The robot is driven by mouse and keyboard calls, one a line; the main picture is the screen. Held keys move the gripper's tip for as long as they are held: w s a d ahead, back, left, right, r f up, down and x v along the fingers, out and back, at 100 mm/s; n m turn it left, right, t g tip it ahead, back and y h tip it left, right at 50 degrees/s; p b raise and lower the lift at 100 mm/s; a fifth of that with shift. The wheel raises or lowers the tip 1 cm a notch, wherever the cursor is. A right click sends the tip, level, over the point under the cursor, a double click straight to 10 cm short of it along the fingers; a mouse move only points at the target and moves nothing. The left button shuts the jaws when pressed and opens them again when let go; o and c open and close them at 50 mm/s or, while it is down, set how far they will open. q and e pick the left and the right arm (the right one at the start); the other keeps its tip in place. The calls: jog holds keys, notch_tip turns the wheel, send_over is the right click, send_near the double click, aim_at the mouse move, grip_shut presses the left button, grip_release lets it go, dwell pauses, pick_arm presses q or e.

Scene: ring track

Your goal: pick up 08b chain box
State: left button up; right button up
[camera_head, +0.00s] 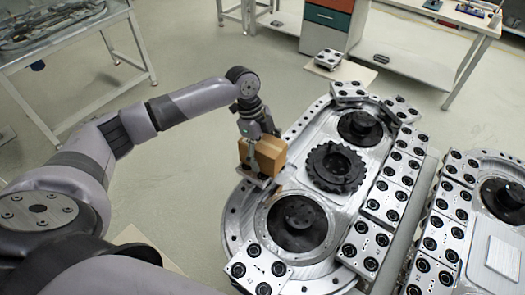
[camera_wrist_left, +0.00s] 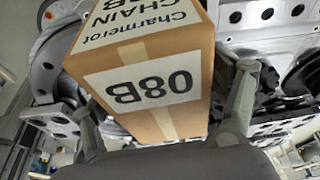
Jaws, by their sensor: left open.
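The 08b chain box (camera_head: 270,155) is a brown cardboard box at the left edge of the ring track, apparently on a small metal plate there. In the left wrist view the box (camera_wrist_left: 150,75) fills the middle, with white labels reading "08B" and "Charmerot CHAIN", upside down. My left gripper (camera_head: 259,142) comes down over the box in the head view. Its open fingers (camera_wrist_left: 165,95) stand on either side of the box in the left wrist view. I cannot tell whether either finger touches it. My right gripper is not in view.
The metal ring track (camera_head: 238,210) carries dark round discs, a black gear (camera_head: 335,167) and several metal blocks with black holes (camera_head: 383,200). A second track (camera_head: 490,262) is at the right. A table (camera_head: 60,40) stands at the upper left. Open floor lies left of the track.

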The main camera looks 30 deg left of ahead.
pick_arm(q)
jog(key=shift+f, duration=0.25)
dwell(0.4)
grip_shut()
jog(key=shift+r, duration=0.1)
dwell(1.0)
